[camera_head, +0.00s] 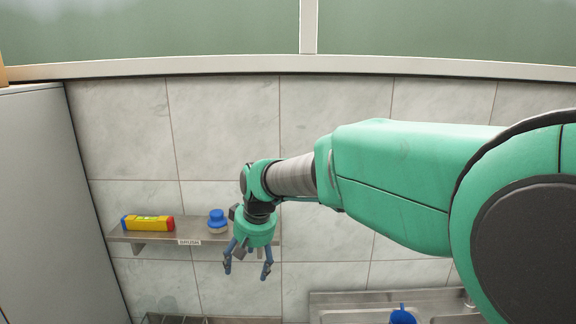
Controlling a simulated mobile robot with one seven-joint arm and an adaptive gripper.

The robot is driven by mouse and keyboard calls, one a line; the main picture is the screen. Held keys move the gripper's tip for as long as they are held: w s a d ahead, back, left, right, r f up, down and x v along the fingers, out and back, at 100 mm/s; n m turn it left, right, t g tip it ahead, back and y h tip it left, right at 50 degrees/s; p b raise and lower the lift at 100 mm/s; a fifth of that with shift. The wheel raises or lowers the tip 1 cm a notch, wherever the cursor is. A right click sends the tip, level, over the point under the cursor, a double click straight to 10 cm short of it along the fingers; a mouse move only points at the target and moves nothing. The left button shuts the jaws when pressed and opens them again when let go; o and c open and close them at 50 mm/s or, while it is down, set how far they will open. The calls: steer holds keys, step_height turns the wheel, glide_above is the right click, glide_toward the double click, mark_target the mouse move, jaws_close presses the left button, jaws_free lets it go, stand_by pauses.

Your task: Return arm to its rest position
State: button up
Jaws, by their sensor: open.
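My green arm reaches in from the right side of the head view. My gripper (247,268) hangs at its end with the fingers pointing down. The fingers are spread open and nothing shows between them. The gripper is in front of the tiled wall, at the right end of a metal shelf (150,236), and hides part of that end.
On the shelf are a yellow, red and blue box (147,223) and a blue-topped object (217,220), above a "BRUSH" label (190,242). A sink (350,316) with another blue object (402,316) lies bottom right. A grey cabinet (50,200) stands left.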

steer(key=s+d+r+m+t+b, duration=0.1)
steer(key=s+d+r+b, duration=0.1)
steer(key=s+d, duration=0.7)
steer(key=s+d+r+m+t+b, duration=0.1)
steer(key=s+d+r+m, duration=0.1)
steer(key=s+d, duration=0.65)
steer(key=s+d+f+m+t+h+b, duration=0.1)
steer(key=s+d+f, duration=0.5)
steer(key=s+d, duration=0.8)
steer(key=shift+s+d+f+m+h+b, duration=0.15)
steer(key=shift+s+m+h+b, duration=0.45)
steer(key=shift+m+b, duration=0.35)
